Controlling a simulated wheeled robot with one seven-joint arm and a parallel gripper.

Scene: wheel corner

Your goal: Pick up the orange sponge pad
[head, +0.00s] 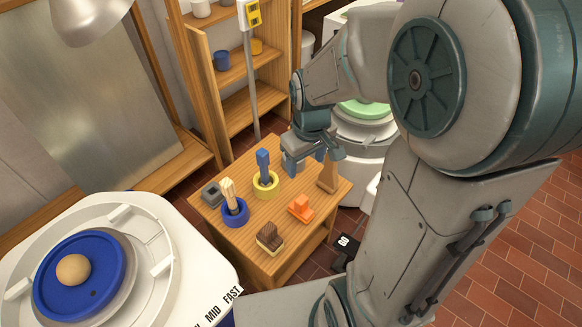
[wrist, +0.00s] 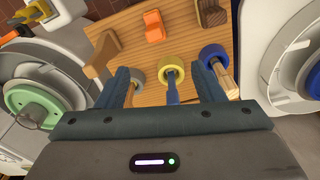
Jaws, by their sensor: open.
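The orange sponge pad (head: 301,208) lies on the right part of a small wooden table (head: 215,225), with a raised block on top. It also shows in the wrist view (wrist: 153,26) near the top, beyond the fingertips and apart from them. My gripper (head: 303,162) is above the table's far side, behind the pad in the head view. In the wrist view my gripper (wrist: 161,74) is open, its two fingers spread wide, with a yellow pot seen between them. Nothing is held.
The yellow pot (head: 266,190) holds a blue-handled tool. A brown brush (head: 269,238), grey block (head: 212,194) and upright wooden piece (head: 327,178) also stand on the table. Pottery wheels (head: 190,230) flank it. Bare tabletop surrounds the pad.

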